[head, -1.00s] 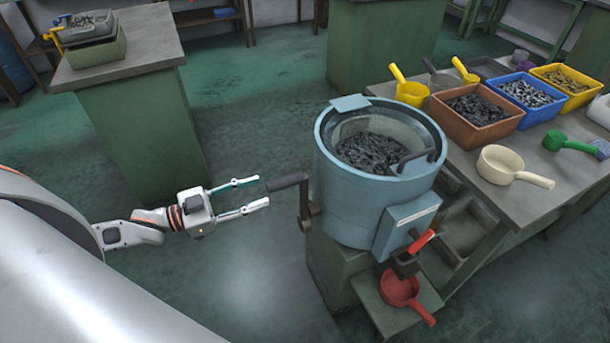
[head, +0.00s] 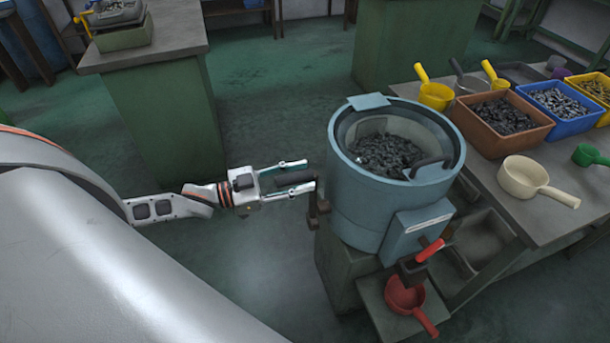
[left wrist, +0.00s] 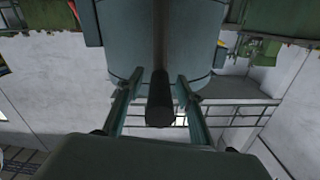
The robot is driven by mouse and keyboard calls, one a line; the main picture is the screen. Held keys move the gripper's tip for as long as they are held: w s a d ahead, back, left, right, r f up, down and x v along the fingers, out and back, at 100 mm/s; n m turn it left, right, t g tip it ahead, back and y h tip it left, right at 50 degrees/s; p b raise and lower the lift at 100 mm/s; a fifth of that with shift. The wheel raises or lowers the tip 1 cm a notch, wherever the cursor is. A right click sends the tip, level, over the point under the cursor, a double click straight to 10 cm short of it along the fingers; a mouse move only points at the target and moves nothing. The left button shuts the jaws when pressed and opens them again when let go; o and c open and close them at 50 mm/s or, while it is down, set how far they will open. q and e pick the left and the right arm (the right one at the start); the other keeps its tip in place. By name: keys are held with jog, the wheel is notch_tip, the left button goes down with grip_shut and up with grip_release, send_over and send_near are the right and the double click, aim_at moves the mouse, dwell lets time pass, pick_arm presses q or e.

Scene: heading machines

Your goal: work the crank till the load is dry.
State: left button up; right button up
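A blue-grey round machine (head: 375,205) stands right of centre in the head view, its open drum holding dark metal pieces (head: 388,155). On its left side is a crank with a dark cylindrical handle (head: 293,178) pointing left; the handle also shows in the left wrist view (left wrist: 160,105). My left gripper (head: 309,174) is open, with one finger on each side of the handle. In the left wrist view, gaps show between the handle and both fingers (left wrist: 160,80). My right gripper is out of view. Whether the load is wet cannot be told.
A red-handled spout (head: 428,252) sits above a red scoop (head: 405,297) at the machine's front. A table (head: 560,205) on the right bears brown, blue and yellow bins and several scoops. A green cabinet (head: 165,120) stands at back left. Floor left of the machine is clear.

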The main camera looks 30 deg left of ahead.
pick_arm(q)
jog(key=shift+w+d, duration=0.5)
jog(key=shift+w, duration=0.05)
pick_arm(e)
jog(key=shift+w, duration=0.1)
pick_arm(q)
grip_shut()
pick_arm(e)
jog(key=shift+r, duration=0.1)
pick_arm(q)
jog(key=shift+s, duration=0.1)
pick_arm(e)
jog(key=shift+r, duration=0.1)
